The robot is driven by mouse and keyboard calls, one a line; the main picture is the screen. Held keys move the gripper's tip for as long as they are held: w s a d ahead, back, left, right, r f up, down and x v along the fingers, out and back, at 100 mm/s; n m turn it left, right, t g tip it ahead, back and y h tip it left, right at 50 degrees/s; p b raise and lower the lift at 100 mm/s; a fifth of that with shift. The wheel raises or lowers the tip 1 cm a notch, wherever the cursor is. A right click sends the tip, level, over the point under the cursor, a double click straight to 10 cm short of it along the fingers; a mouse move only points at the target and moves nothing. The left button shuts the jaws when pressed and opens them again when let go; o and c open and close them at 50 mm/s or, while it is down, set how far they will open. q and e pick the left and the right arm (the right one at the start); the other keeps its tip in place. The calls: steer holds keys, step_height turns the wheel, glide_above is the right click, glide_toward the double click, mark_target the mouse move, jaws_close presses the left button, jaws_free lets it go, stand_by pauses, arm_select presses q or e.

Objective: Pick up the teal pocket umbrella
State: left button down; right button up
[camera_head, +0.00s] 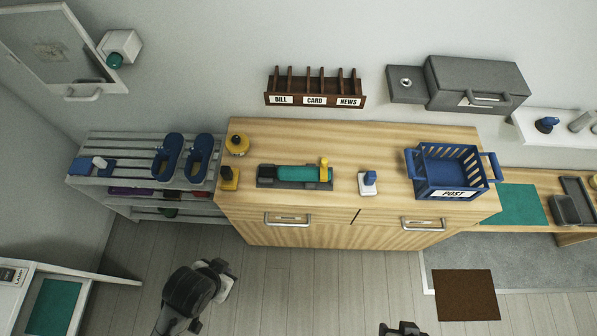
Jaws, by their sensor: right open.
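The teal pocket umbrella (297,173) lies lengthwise on a dark grey holder (292,185) on top of the wooden cabinet. A yellow piece stands at its right end, and a dark part is at its left end. My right gripper (403,329) shows only partly at the bottom edge, open, well in front of the cabinet and apart from the umbrella. My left gripper (219,280) is over the floor at the lower left, also apart from the umbrella; its jaws are not clear.
The wooden cabinet (390,140) also bears yellow items (238,144) at the left, a small white-and-blue item (368,184) and a blue POST basket (453,194) at the right. A slatted rack (125,150) stands left. A brown mat (465,294) lies on the floor.

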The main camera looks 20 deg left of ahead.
arm_select(q)
steer(key=c, duration=1.8)
jaws_free()
steer(key=shift+c, duration=0.2)
steer(key=shift+o, duration=1.4)
steer(key=o, duration=1.4)
steer(key=shift+c, duration=0.2)
steer(key=shift+w, duration=0.1)
